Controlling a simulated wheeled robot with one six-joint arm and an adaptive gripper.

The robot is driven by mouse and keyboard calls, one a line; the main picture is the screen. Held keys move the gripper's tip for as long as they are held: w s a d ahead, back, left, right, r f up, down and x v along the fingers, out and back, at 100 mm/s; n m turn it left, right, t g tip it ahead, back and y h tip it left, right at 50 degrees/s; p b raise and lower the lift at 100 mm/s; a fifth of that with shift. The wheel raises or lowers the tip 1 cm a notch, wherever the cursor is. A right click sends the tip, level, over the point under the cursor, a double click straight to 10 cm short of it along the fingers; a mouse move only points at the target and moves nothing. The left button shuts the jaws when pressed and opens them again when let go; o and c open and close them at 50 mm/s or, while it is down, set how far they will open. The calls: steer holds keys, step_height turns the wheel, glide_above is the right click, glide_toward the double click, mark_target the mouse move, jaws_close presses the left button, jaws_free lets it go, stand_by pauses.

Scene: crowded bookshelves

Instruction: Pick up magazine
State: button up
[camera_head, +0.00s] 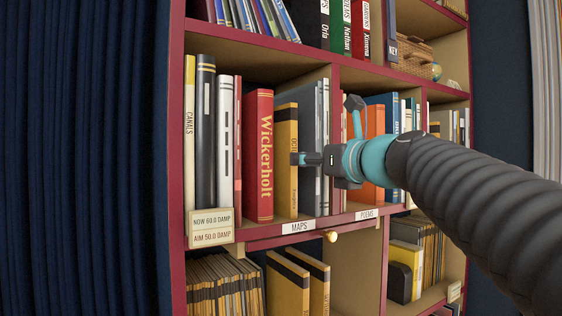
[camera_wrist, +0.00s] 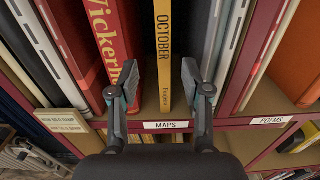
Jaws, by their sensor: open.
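A thin yellow magazine (camera_head: 286,185) with a black band stands upright on the middle shelf, between the red Wickerholt book (camera_head: 258,155) and grey volumes (camera_head: 309,120). In the wrist view its yellow spine (camera_wrist: 162,45) reads OCTOBER and lies between my two fingers. My gripper (camera_wrist: 160,82) is open, with one finger on each side of the spine and a gap on both sides. In the head view my gripper (camera_head: 297,159) is in front of the spine at mid height and hides part of its lettering. I cannot tell how deep the fingertips reach.
The left finger is close to the Wickerholt book, the right finger close to the grey volumes. A MAPS label (camera_head: 298,227) marks the shelf edge below, with a round knob (camera_head: 330,236) under it. A POEMS label (camera_head: 366,214) is to the right. A small sign (camera_head: 211,229) hangs at left.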

mark_target(280, 159)
steer(key=shift+p+x, duration=0.75)
steer(key=shift+x, duration=5.55)
steer(key=shift+w+d+f, duration=0.1)
steer(key=shift+d+f, duration=0.05)
steer(key=shift+d, duration=0.05)
jaws_close()
